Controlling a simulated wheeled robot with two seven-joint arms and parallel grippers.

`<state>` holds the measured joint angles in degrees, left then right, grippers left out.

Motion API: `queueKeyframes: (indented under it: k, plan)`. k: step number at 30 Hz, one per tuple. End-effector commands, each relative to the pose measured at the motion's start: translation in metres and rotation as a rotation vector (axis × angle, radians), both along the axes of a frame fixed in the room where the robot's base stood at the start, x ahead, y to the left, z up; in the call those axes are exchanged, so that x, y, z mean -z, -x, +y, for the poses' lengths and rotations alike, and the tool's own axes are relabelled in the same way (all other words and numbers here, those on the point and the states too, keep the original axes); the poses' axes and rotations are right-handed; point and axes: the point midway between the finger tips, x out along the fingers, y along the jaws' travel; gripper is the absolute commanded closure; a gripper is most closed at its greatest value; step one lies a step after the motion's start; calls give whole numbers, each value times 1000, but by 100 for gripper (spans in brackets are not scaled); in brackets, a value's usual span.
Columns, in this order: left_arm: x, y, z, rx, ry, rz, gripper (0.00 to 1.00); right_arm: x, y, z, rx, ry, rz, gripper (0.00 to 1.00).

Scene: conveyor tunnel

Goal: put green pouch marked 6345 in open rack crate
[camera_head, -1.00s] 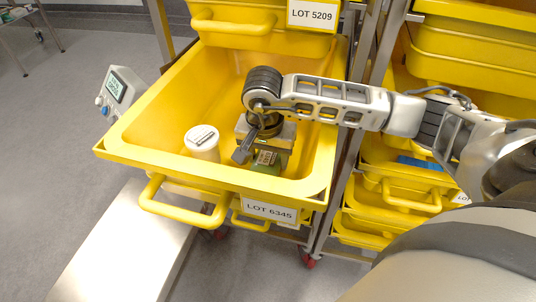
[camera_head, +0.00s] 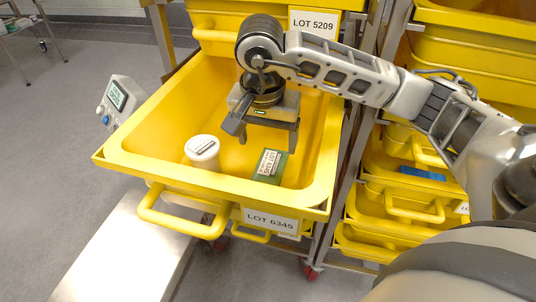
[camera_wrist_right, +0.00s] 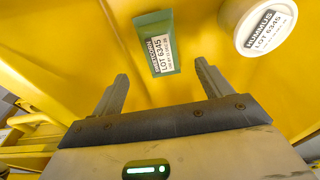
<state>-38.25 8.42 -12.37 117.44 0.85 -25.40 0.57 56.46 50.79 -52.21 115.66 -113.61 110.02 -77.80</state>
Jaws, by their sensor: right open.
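The green pouch (camera_head: 270,166) lies in the open yellow rack crate (camera_head: 150,164), near its front right. Its label with LOT 6345 shows in the right wrist view, where the pouch (camera_wrist_right: 158,44) lies beyond and between the fingertips. My right gripper (camera_head: 268,135) is open and empty above the pouch, apart from it; its two fingers also show in the right wrist view (camera_wrist_right: 162,85). A label LOT 6345 (camera_head: 270,221) is on the crate's front. My left gripper is not in view.
A white tub (camera_head: 203,152) stands in the crate left of the pouch; its lid reads LOT 6345. Another yellow crate marked LOT 5209 (camera_head: 313,24) is above and behind. Stacked yellow crates (camera_head: 470,52) stand at right. A small display device (camera_head: 120,98) is beside the crate's left rim.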

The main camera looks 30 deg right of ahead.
Motion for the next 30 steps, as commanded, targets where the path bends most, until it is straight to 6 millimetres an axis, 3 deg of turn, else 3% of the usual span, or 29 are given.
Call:
queueKeyframes:
  k: [7, 24, 30]
  plan:
    - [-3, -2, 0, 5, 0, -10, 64, -24, 2, 3, -1, -1, -1, 22]
    - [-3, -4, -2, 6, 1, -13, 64, -26, 2, 4, 3, -6, -1, 22]
    - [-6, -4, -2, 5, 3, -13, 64, -53, -8, 27, 101, -158, -13, 22]
